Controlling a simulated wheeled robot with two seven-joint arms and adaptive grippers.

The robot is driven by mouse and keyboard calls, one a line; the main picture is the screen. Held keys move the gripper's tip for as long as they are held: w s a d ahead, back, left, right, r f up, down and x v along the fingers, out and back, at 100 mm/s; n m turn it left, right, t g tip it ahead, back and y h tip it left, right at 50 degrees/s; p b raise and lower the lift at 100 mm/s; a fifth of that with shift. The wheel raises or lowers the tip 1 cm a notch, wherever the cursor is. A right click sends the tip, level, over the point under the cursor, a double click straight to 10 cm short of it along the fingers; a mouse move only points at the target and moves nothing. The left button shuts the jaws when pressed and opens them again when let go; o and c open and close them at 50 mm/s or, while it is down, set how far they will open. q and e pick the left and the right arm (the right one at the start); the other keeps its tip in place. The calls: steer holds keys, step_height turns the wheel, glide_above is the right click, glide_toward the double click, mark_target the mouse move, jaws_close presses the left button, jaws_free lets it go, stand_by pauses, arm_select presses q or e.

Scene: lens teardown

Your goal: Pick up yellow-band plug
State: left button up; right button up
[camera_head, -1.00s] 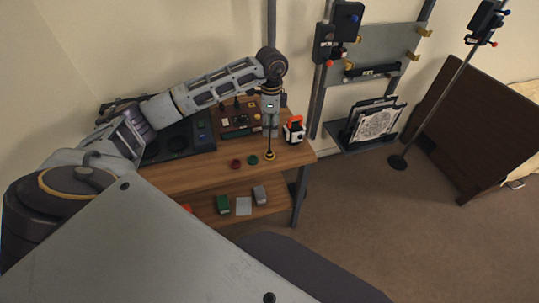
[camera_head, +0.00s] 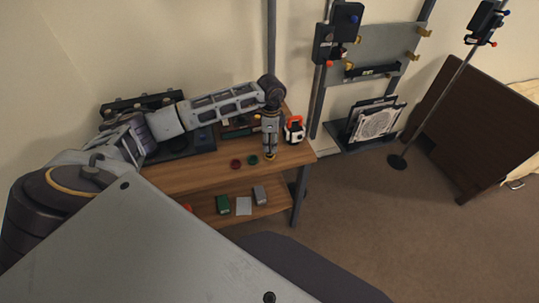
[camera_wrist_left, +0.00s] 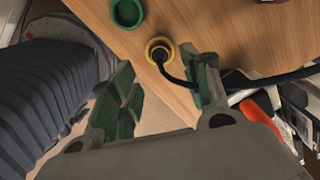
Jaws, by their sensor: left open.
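The yellow-band plug (camera_wrist_left: 159,51) shows in the left wrist view, near the edge of the wooden tabletop, with a black cable curving away from it to the right. I cannot tell whether the fingers are level with the plug. In the head view the left gripper (camera_head: 269,154) is over the table's front right part and hides most of the plug. My right gripper is not in view.
A green ring (camera_wrist_left: 127,12) is close to the plug; a red ring (camera_head: 235,164) lies farther left on the wooden table (camera_head: 190,179). An orange-and-white device (camera_head: 294,130) stands right of the gripper. A lower shelf holds a green block (camera_head: 223,204) and grey blocks.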

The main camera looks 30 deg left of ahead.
mark_target(270, 152)
arm_select(q)
steer(key=shift+a+f, duration=0.1)
steer(key=shift+f, duration=0.55)
step_height(270, 152, down, 3)
steer(key=shift+a+r+p, duration=0.15)
steer(key=shift+p, duration=0.15)
steer(key=shift+f, duration=0.55)
steer(key=shift+c, duration=0.3)
steer(key=c, duration=0.9)
steer(key=shift+r, duration=0.5)
step_height(270, 152, up, 8)
steer(key=shift+f, duration=0.15)
steer(key=shift+r, duration=0.65)
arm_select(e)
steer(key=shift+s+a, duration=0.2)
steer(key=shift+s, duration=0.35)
